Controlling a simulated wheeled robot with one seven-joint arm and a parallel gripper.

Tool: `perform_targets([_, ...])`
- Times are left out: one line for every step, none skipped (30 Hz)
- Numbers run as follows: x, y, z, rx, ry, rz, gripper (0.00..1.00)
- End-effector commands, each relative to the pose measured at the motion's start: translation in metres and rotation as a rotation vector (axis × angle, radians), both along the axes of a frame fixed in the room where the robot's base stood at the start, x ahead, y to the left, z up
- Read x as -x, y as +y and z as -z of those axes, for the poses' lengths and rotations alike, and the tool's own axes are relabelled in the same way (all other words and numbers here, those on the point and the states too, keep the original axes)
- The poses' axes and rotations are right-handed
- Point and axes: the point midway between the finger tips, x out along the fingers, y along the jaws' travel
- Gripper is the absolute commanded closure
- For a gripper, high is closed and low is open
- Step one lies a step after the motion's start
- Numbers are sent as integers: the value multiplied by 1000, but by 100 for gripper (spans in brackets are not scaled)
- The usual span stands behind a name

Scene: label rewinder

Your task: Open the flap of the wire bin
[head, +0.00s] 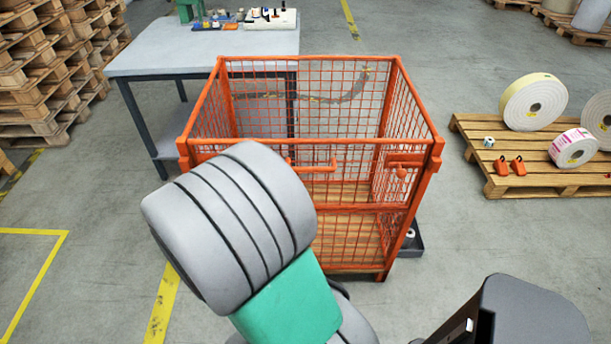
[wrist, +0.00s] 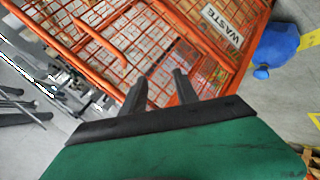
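The orange wire bin (head: 412,143) stands on the floor in the middle of the head view, its top open. Its flap (head: 350,184) is the upper part of the front; it looks upright and closed. An orange handle bar (head: 313,168) and a latch (head: 400,171) show on the front. My arm covers the front's left part and hides my gripper in the head view. In the wrist view my gripper (wrist: 161,82) is open, fingers apart and empty, pointing at the bin's mesh. A curved orange handle (wrist: 98,42) lies up and left of the fingers. Contact cannot be told.
A white "WASTE" sign (wrist: 222,23) is on the mesh, with a blue object (wrist: 275,45) beyond it. A grey table (head: 160,54) stands behind the bin at left.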

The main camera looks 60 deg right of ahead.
Motion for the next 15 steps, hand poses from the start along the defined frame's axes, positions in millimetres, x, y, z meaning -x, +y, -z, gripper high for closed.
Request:
perform_targets([34, -40, 27, 147, 107, 18, 64])
perform_targets([50, -58, 28, 235, 169, 11, 64])
perform_targets([67, -75, 29, 333, 248, -8, 64])
perform_targets([76, -84, 29, 393, 302, -25, 64])
perform_targets([84, -89, 28, 443, 349, -43, 64])
perform_targets([91, -94, 27, 492, 400, -65, 64])
perform_targets([93, -97, 26, 518, 426, -79, 64])
perform_targets([95, -99, 25, 536, 447, -87, 64])
perform_targets([96, -102, 24, 549, 461, -95, 64])
perform_targets([96, -106, 24, 555, 464, -98, 64])
perform_targets([97, -110, 24, 554, 466, -97, 64])
perform_targets([96, -116, 24, 555, 464, -96, 64])
perform_targets([96, -121, 25, 553, 464, -94, 64])
perform_targets([96, -127, 26, 554, 464, -94, 64])
perform_targets([95, -135, 27, 552, 463, -94, 64])
